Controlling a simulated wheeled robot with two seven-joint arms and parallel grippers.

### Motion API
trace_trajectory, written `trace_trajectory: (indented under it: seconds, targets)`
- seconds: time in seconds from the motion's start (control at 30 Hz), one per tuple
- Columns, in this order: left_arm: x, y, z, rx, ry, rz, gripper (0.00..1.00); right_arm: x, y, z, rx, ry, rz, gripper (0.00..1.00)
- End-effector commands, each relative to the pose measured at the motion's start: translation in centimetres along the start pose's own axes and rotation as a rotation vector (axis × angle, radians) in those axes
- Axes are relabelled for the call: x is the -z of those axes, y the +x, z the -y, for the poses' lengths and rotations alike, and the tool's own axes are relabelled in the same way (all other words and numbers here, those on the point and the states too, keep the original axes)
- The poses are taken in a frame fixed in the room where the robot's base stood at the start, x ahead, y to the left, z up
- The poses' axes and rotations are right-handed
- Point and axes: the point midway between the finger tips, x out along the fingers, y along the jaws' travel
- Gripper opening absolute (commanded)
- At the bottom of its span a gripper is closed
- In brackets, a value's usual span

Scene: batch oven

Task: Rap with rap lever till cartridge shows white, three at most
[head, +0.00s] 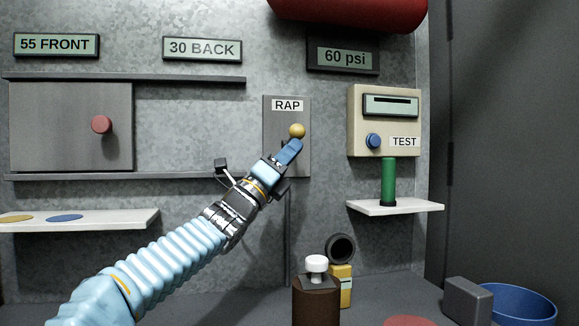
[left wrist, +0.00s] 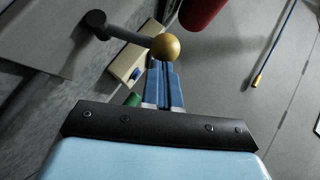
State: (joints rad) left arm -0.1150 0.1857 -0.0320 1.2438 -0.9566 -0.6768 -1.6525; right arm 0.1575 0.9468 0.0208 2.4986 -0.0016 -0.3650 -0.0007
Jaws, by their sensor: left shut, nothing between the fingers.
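The rap lever is a dark rod with a yellow ball knob (head: 297,130) on the grey plate (head: 272,120) labelled RAP. In the left wrist view the knob (left wrist: 165,47) sits right at the fingertips. My left gripper (head: 292,147) is shut with blue fingers and nothing between them. Its tips are at the underside of the knob; I cannot tell if they touch. A green cartridge (head: 388,180) stands upright below the beige TEST box (head: 360,120); no white shows on it. The TEST box has a blue button (head: 374,141). My right gripper is not in view.
A sliding panel (head: 60,125) with a red knob (head: 101,125) is at left. A shelf (head: 130,217) with coloured discs sits below it. A brown canister (head: 315,300), yellow object (head: 343,284), grey block (head: 467,298) and blue bowl (head: 520,305) stand at the front. A red cylinder (head: 360,12) hangs above.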

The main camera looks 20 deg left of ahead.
Motion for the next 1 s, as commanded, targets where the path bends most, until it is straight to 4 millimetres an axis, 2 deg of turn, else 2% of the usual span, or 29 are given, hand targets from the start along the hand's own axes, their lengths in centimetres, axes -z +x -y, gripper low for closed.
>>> trace_trajectory:
  seconds: [0.4, 1.0]
  targets:
    - [-1.04, 1.12, 0.97, -0.043, -0.039, 0.0, 0.0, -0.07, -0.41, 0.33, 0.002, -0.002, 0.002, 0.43]
    - [-1.17, 1.2, 1.09, -0.04, -0.038, 0.0, 0.0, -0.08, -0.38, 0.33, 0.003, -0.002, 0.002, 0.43]
